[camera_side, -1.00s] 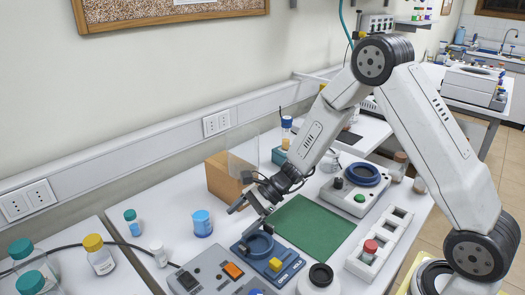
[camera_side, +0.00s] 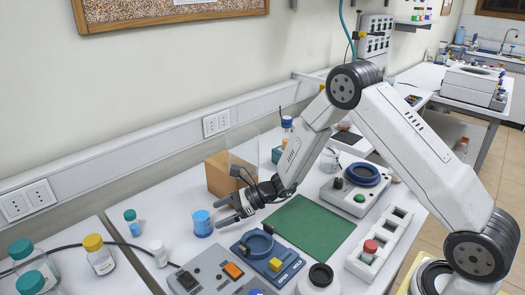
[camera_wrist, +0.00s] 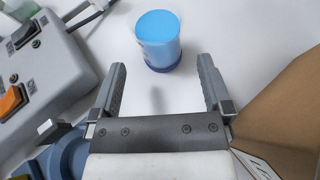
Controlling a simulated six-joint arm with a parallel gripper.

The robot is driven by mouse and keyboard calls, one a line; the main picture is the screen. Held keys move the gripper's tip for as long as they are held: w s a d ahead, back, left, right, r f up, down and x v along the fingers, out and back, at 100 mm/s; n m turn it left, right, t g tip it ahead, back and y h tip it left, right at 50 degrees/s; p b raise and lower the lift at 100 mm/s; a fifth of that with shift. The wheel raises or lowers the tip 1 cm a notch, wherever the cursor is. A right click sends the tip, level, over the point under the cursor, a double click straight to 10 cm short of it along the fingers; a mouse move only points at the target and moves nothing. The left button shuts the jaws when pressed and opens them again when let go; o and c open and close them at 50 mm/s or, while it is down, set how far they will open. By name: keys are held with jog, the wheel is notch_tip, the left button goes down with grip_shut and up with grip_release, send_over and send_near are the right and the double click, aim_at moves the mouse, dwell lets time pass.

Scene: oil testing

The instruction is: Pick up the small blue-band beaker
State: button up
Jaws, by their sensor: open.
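The small blue-band beaker (camera_side: 202,224) stands upright on the white bench, left of my gripper in the side view. It holds light blue contents and has a darker blue band at its base. In the wrist view the beaker (camera_wrist: 158,40) stands ahead of the fingertips, roughly centred between them. My gripper (camera_side: 218,211) is open and empty, its two fingers pointing at the beaker. The fingers also show in the wrist view (camera_wrist: 162,75), spread on either side with bare bench between them.
A grey switch box (camera_side: 205,272) and a blue holder with a ring (camera_side: 262,250) lie in front of the gripper. A brown box (camera_side: 217,174) stands behind it and shows close at right in the wrist view (camera_wrist: 285,110). A green mat (camera_side: 310,228) lies to the right.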

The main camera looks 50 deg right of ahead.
aim_at(204, 221)
jog(key=shift+x, duration=2.8)
jog(key=c, duration=1.3)
